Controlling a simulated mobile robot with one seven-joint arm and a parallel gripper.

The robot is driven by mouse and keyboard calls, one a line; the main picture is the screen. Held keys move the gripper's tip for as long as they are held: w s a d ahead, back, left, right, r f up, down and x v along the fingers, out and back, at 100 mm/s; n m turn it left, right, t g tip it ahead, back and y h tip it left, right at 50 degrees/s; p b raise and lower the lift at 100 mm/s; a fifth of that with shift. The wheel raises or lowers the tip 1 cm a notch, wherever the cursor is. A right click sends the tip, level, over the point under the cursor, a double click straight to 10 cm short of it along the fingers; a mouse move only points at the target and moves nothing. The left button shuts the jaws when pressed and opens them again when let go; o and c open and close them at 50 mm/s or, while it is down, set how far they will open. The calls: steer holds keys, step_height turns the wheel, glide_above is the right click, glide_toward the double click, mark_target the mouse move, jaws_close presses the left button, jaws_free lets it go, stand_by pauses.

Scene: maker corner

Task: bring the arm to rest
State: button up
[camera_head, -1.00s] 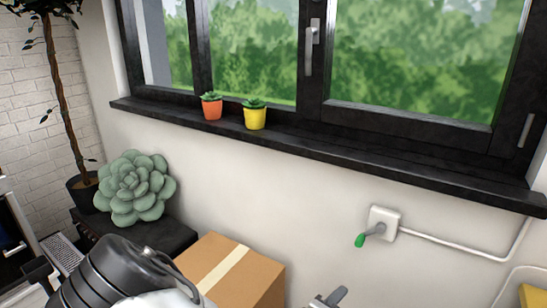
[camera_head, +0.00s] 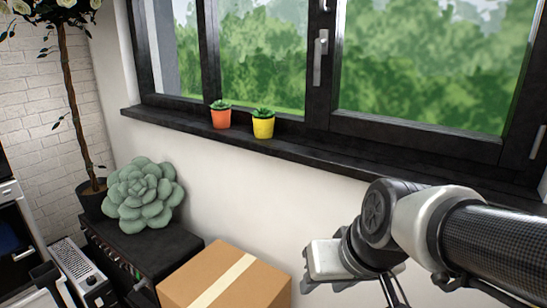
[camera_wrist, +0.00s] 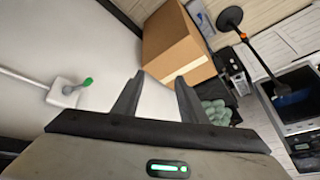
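My gripper (camera_wrist: 160,84) shows in the wrist view with its two dark fingers apart. A pale patch shows between them, which looks like background, and I see no held object. In the head view my arm reaches in from the right, in front of the wall below the window sill. The fingertips cannot be made out there.
A cardboard box (camera_head: 228,278) stands low in the middle. A green succulent (camera_head: 144,194) sits on a dark cabinet (camera_head: 150,248) to its left. Orange (camera_head: 221,118) and yellow (camera_head: 263,128) pots stand on the sill (camera_head: 300,156).

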steer(key=s+d+r+m+h, duration=0.2)
steer(key=s+d+r, duration=0.3)
steer(key=s, duration=0.1)
step_height(320, 180, up, 22)
steer(key=p, duration=2.3)
steer(key=shift+r+n, duration=0.15)
steer(key=shift+n, duration=0.15)
